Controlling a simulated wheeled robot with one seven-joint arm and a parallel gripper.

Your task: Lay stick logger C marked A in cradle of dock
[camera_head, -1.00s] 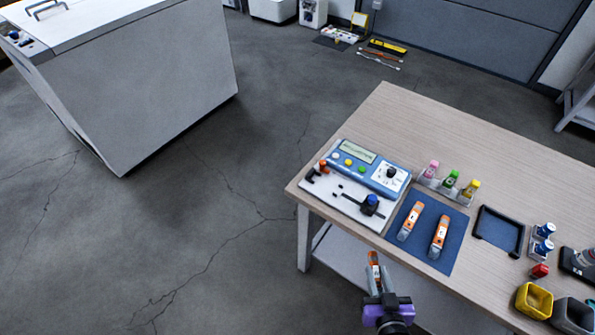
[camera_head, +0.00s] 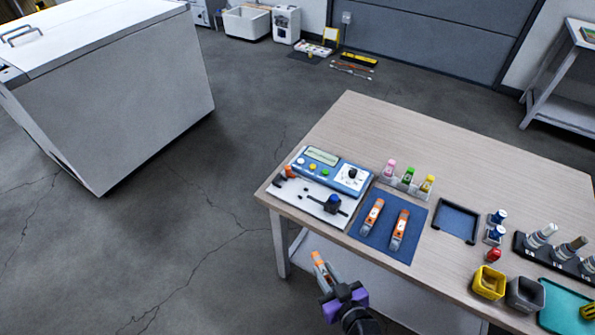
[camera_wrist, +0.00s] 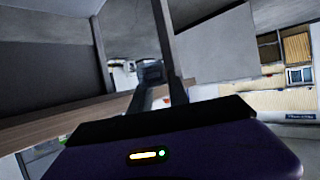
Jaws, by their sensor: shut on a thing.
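My gripper (camera_head: 326,280) is shut on an orange and grey stick logger (camera_head: 318,259), held in the air off the table's near-left edge, in front of the dock. Its marking cannot be read. In the wrist view the dark gripper fingers (camera_wrist: 165,70) show, with a grey end of the held thing between them. The dock has a blue unit (camera_head: 335,171) with a screen, buttons and a knob. In front of it is a white base plate (camera_head: 304,198) with black holders, an orange part and a blue knob. The plate is apart from my gripper.
Two more orange and grey loggers (camera_head: 373,216) lie on a blue mat (camera_head: 381,238) right of the dock. Behind are coloured bottles (camera_head: 409,175) in a rack. A black tray (camera_head: 457,219), yellow bin (camera_head: 489,283) and grey bin (camera_head: 525,294) stand rightward. The table's far part is clear.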

